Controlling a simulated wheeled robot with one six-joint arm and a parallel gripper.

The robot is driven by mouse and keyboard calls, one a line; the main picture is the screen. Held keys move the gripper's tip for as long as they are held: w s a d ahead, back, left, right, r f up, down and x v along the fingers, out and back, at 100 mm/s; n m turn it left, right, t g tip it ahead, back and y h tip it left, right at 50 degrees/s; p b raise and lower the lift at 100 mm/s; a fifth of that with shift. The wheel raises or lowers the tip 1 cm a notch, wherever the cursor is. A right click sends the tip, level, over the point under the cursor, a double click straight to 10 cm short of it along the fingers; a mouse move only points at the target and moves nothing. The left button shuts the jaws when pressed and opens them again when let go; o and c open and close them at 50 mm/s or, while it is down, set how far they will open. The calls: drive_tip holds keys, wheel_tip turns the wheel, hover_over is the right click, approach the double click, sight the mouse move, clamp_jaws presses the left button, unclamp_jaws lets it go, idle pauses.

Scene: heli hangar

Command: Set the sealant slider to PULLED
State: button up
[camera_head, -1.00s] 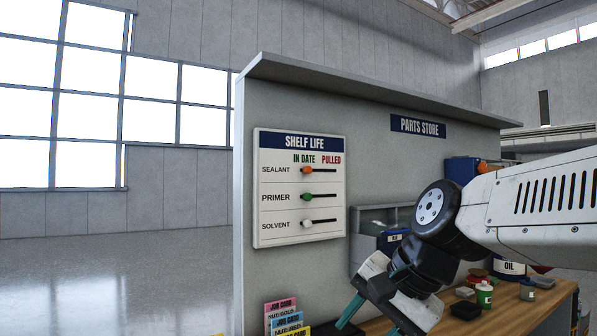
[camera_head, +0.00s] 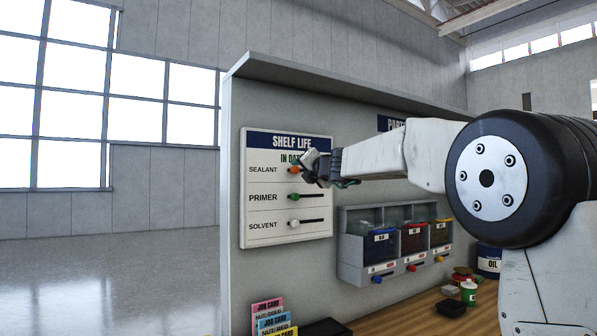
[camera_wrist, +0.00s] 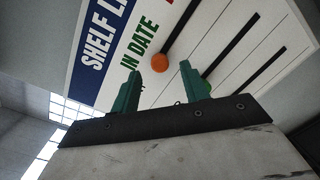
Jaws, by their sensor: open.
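The SHELF LIFE board (camera_head: 262,214) is fixed on the grey wall panel. The orange sealant knob (camera_head: 294,170) is at the left, IN DATE end of its slot; in the wrist view the orange knob (camera_wrist: 160,63) shows just past my fingertips, roughly midway between them. My gripper (camera_head: 318,172) is in front of the board, right beside the knob, and hides most of the sealant slot and the PULLED label in the head view. In the wrist view my gripper (camera_wrist: 160,84) has its green fingers apart, with nothing held. I cannot tell whether they touch the knob.
Below sealant are the green primer knob (camera_head: 293,197) and the white solvent knob (camera_head: 293,224), both at the left. A bin rack (camera_head: 350,252) is right of the board. Job cards (camera_head: 268,318) and a wooden counter (camera_head: 395,322) with small containers lie below.

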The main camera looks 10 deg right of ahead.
sight(297, 169)
drive_tip(key=shift+x, duration=1.75)
clamp_jaws()
drive_tip(key=w+d, duration=0.3)
drive_tip(key=d, duration=0.8)
drive_tip(key=shift+w, duration=0.2)
drive_tip(key=shift+r, duration=0.1)
